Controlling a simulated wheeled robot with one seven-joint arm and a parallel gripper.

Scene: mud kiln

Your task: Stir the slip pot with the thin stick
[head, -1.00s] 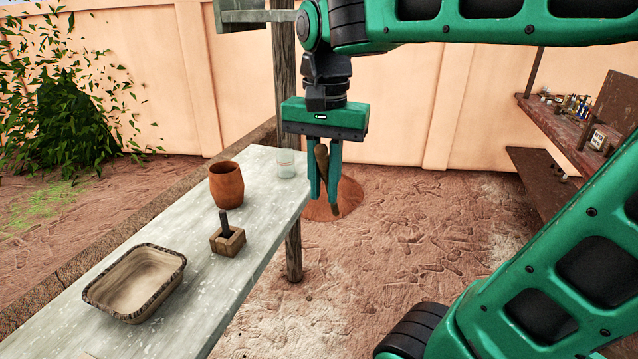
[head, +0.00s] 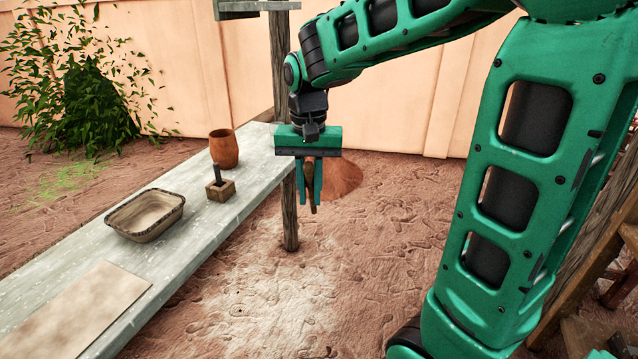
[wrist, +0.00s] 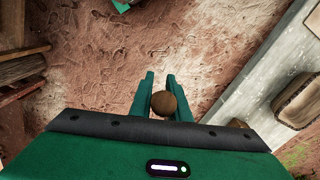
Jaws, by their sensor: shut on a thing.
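My gripper (head: 310,188) is shut on a brown, tapered stick (head: 312,180) that hangs roughly upright between the fingers. In the wrist view the stick's round brown end (wrist: 164,103) shows between the two green fingertips (wrist: 160,92). The gripper hangs over the ground just off the table's right edge, apart from the pot. A reddish-brown pot (head: 224,150), which looks like the slip pot, stands upright near the table's far end, left of the gripper. Its contents are not visible.
On the pale table (head: 190,240) are a small wooden block (head: 220,190) with a dark upright peg, a rimmed basin (head: 146,214) and a flat tan board (head: 80,310). A post (head: 288,215) stands at the table's right edge, close to the gripper. Open ground lies in front.

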